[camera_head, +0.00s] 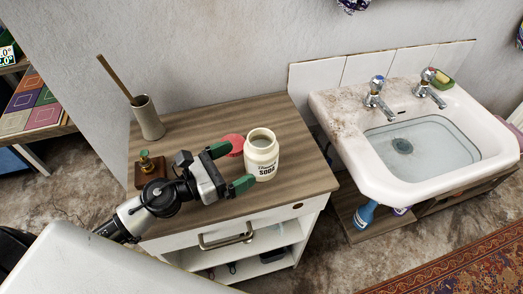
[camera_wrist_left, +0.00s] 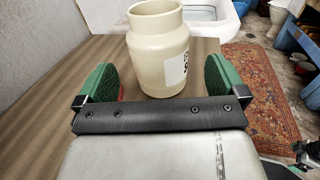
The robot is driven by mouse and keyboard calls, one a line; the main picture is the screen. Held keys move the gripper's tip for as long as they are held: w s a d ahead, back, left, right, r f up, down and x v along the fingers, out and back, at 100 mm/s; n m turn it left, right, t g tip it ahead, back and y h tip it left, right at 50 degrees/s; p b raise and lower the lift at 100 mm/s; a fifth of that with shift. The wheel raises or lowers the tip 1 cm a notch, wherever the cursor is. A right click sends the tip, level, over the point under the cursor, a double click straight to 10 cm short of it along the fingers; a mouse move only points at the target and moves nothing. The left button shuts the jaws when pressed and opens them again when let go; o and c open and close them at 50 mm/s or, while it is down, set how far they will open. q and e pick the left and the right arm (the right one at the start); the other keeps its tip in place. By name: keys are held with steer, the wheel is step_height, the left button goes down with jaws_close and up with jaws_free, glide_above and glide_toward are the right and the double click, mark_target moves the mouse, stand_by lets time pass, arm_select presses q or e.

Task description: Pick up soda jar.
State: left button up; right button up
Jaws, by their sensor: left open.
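The soda jar (camera_head: 262,158) is a cream, open-topped jar with a label reading SODA. It stands upright on the wooden cabinet top. My left gripper (camera_head: 236,168) is open, its green fingertips pointing at the jar from the left. In the left wrist view the jar (camera_wrist_left: 158,50) stands just ahead between the two green fingers (camera_wrist_left: 160,80), with gaps visible on both sides.
A red round object (camera_head: 233,143) lies just behind the fingers. The sink (camera_head: 350,150) is to the right. The cabinet's back right is clear.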

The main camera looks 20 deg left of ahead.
mark_target(260, 153)
arm_select(q)
steer(key=shift+p+x, duration=0.3)
steer(key=shift+x, duration=0.7)
steer(key=x, duration=0.1)
steer(key=p+x, duration=0.1)
steer(key=x, duration=0.2)
steer(key=shift+w+d+f+p, duration=0.1)
steer(key=shift+w+f+p, duration=0.2)
steer(key=shift+p, duration=0.05)
steer(key=shift+w+d+f, duration=0.1)
steer(key=shift+w+d, duration=0.05)
steer(key=shift+c, duration=0.5)
steer(key=c, duration=0.7)
steer(key=shift+c, duration=1.2)
